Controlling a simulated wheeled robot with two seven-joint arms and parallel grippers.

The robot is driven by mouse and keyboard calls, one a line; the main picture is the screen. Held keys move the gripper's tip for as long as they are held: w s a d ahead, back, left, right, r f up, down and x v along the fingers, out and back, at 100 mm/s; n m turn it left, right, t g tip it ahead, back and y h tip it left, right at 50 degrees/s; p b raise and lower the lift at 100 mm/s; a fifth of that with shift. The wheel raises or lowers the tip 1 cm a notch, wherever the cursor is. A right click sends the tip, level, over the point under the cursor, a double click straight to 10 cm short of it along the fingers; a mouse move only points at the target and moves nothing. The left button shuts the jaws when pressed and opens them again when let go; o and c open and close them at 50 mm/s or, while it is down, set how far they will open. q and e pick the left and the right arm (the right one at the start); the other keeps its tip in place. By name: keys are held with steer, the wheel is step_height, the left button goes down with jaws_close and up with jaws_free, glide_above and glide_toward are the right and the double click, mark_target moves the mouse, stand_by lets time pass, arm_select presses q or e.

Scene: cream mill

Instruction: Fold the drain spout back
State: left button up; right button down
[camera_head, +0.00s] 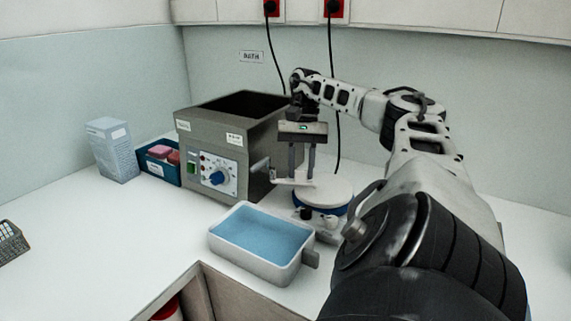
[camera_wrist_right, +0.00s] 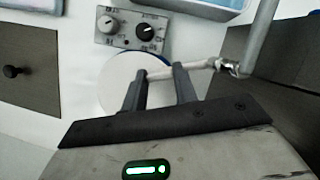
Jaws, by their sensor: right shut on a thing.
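The drain spout (camera_head: 283,181) is a thin pale pipe at the right side of the grey water bath (camera_head: 208,132), low over the bench. In the right wrist view the spout (camera_wrist_right: 203,65) runs left from a metal joint (camera_wrist_right: 229,69) and passes between my fingers. My right gripper (camera_head: 300,177) points down and is shut on the spout; its two dark fingers also show in the wrist view (camera_wrist_right: 161,72). The spout's end is partly hidden by the fingers. My left gripper is not in view.
A white basin (camera_head: 278,272) of blue liquid stands in front of the bath. A round white plate device (camera_head: 325,190) with knobs stands below my right gripper. A blue bin (camera_head: 160,171) and a carton (camera_head: 112,150) stand left.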

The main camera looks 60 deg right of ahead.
steer(key=shift+w+d+r+n, duration=0.1)
steer(key=shift+d+n, duration=0.15)
steer(key=shift+n, duration=0.05)
stand_by(0.4)
steer(key=c, duration=1.2)
jaws_free()
steer(key=shift+o, duration=0.6)
steer(key=shift+p, duration=0.3)
